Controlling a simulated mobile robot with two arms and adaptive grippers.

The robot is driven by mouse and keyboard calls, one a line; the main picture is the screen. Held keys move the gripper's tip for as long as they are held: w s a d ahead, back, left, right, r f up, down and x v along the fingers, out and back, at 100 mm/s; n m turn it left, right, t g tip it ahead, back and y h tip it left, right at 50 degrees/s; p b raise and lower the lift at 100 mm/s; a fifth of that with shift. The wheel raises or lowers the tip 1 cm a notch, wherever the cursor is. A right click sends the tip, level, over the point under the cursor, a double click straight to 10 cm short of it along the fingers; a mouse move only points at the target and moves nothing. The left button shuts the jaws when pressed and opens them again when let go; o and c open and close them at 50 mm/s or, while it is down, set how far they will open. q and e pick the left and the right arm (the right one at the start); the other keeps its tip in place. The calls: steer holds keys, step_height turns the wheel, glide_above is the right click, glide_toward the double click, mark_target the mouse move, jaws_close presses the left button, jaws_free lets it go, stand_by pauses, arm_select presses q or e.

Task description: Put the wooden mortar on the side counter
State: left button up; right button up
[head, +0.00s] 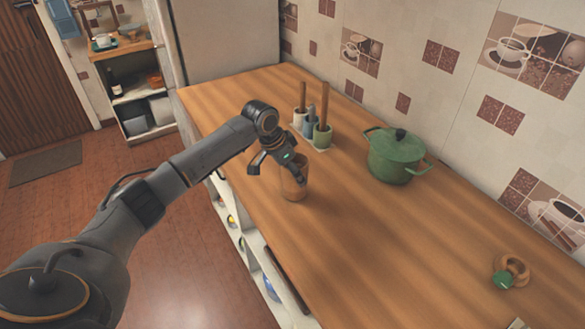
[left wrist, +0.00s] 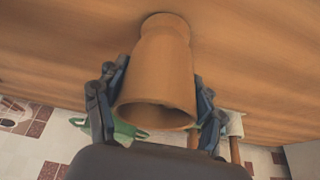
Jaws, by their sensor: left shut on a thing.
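The wooden mortar (head: 293,184) is a brown, cup-like vessel near the front edge of the wooden counter (head: 400,260). It stands upright at or just above the surface; I cannot tell which. My left gripper (head: 285,165) is shut on the mortar from above. In the left wrist view the gripper's fingers (left wrist: 155,100) lie on both sides of the mortar (left wrist: 162,70), with its open mouth toward the camera. My right gripper is in neither view.
A green lidded pot (head: 394,160) stands near the wall. A holder with several small pots and wooden rods (head: 322,135) stands behind the mortar. A wooden ring-like item with a green part (head: 511,270) lies at right. A shelf unit (head: 133,85) stands at the far left. Floor (head: 190,240) is clear.

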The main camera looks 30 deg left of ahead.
arm_select(q)
steer(key=shift+f, duration=0.1)
steer(key=shift+f, duration=0.15)
steer(key=o, duration=1.3)
steer(key=shift+s, duration=0.1)
steer(key=b+v, duration=0.2)
steer(key=v, duration=1)
